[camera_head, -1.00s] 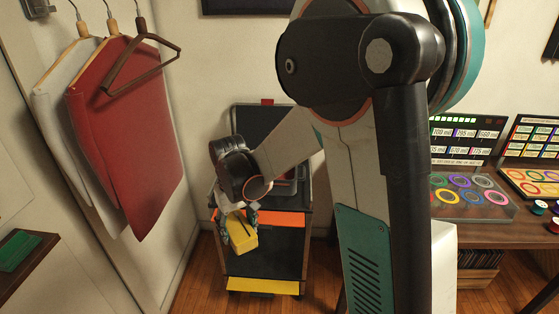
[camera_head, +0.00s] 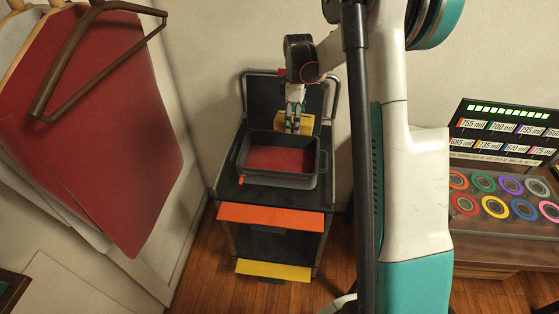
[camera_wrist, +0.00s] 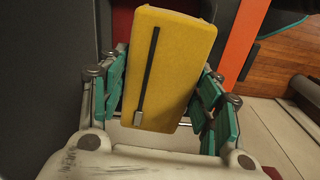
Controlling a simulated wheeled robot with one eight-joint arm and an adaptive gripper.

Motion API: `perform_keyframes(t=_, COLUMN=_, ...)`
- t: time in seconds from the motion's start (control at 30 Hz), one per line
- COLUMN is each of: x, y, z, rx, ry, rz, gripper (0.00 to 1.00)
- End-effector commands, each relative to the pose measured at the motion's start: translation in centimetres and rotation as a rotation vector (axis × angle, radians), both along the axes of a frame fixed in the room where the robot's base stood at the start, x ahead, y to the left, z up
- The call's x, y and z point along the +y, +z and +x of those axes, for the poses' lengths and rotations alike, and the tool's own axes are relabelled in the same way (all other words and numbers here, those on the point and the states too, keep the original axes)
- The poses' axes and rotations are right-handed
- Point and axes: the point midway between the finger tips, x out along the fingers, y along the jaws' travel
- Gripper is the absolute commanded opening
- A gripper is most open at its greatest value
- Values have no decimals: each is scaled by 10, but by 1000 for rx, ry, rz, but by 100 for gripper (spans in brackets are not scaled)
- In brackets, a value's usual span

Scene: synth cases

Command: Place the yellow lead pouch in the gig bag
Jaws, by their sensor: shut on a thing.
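The yellow lead pouch (camera_head: 293,124) is a flat block with a dark zip strip. It fills the middle of the wrist view (camera_wrist: 168,65). My gripper (camera_head: 294,116) is shut on it, with teal fingers (camera_wrist: 166,90) at its two sides. The gig bag (camera_head: 278,180) looks like an open dark case with a red inside and a raised back lid, on top of a black cart. The pouch appears above the bag's back edge, in front of the lid. Its exact height over the bag is hard to tell.
The black cart (camera_head: 265,247) has an orange front strip (camera_head: 275,216) and a yellow lower one (camera_head: 273,270). Red and pale garments (camera_head: 110,140) hang at the left. A counter with coloured rings (camera_head: 500,195) stands at the right.

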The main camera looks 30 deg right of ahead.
Motion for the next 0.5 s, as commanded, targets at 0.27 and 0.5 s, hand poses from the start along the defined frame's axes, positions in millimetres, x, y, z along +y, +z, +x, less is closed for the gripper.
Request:
perform_keyframes(t=0.27, x=-22, y=-14, z=6, rx=0, ry=96, rz=0, gripper=32)
perform_keyframes(t=0.5, x=-22, y=-73, z=6, rx=0, ry=95, rz=0, gripper=32)
